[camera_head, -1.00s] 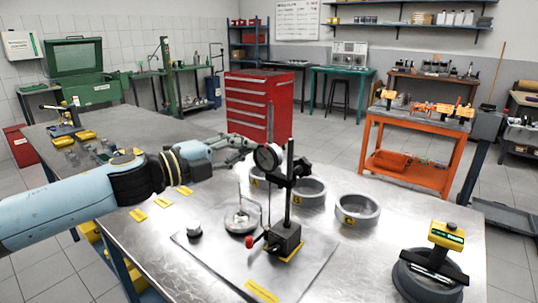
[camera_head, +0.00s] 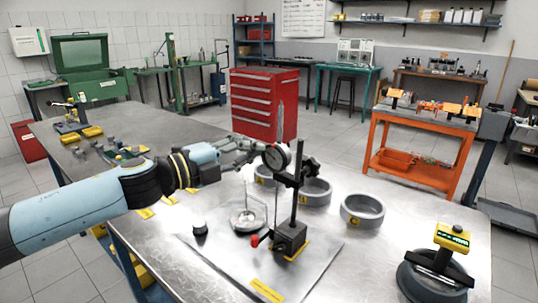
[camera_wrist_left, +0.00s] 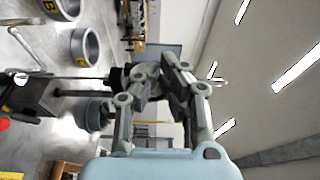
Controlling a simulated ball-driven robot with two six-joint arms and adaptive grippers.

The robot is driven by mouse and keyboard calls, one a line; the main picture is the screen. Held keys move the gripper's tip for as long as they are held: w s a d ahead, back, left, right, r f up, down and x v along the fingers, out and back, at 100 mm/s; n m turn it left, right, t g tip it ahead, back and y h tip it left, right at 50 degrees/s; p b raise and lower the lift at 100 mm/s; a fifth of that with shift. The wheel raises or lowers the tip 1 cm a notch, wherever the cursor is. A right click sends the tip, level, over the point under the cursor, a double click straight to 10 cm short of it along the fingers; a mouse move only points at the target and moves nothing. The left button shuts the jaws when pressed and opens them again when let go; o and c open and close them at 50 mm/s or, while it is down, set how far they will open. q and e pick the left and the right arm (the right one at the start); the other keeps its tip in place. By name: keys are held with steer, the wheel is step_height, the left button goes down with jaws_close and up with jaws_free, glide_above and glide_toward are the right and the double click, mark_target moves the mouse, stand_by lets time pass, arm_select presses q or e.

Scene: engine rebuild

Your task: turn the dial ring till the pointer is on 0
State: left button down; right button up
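The dial gauge (camera_head: 276,157) is a round face with a dark rim, clamped high on a black post (camera_head: 297,190). The post rises from a black base (camera_head: 290,237) on a flat plate. The face is too small for me to read the pointer or the 0. My left gripper (camera_head: 260,147) is at the gauge's upper left edge; contact is unclear. In the left wrist view its two fingers (camera_wrist_left: 160,72) lean towards each other, and whether they grip the ring is unclear. My right gripper is not in view.
Several grey rings, one of them at right (camera_head: 362,211), stand behind the post. A glass-like dish with thin upright rods (camera_head: 247,218) and a small dark knob (camera_head: 200,228) are left of the base. A black round device with a yellow top (camera_head: 433,275) is front right.

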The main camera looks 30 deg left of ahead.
arm_select(q)
steer(key=shift+d+f, duration=0.1)
steer(key=shift+d, duration=0.1)
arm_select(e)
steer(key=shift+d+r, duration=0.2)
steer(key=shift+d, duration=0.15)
arm_select(q)
steer(key=shift+a+f, duration=0.1)
steer(key=shift+f, duration=0.1)
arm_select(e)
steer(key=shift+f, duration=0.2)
arm_select(q)
steer(key=shift+f+b, duration=0.3)
steer(key=shift+f, duration=0.4)
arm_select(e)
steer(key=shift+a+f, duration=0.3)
arm_select(q)
steer(key=shift+f, duration=0.4)
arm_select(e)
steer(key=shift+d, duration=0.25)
